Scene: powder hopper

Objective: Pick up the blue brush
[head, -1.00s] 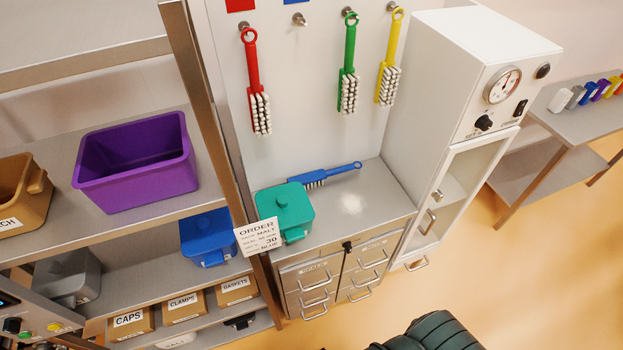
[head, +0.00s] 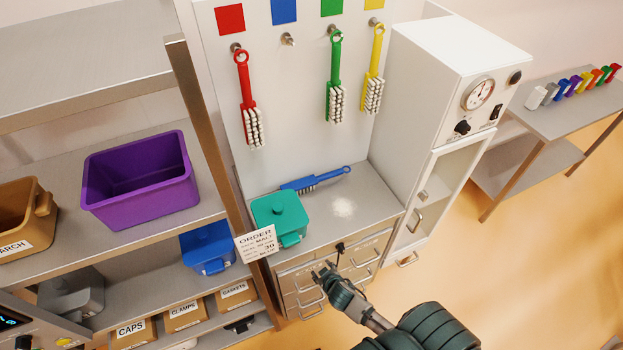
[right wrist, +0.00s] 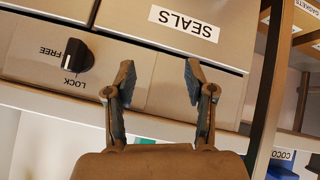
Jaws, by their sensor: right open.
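The blue brush (head: 315,179) lies on the grey metal cabinet top, behind the teal lidded box, with its ringed handle end to the right. Its bristles show along its lower side. My right gripper (head: 324,271) is in front of the cabinet drawers, below and in front of the brush, and apart from it. In the right wrist view my right gripper (right wrist: 157,85) is open and empty, its fingers spread before drawer fronts, one labelled SEALS. The brush does not show in the right wrist view. My left gripper is in neither view.
The teal box (head: 281,219) and the order card (head: 257,243) stand near the brush at the left. Red (head: 248,100), green (head: 335,80) and yellow (head: 375,70) brushes hang on the board above. A white cabinet (head: 430,100) stands at the right. The cabinet top right of the brush is clear.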

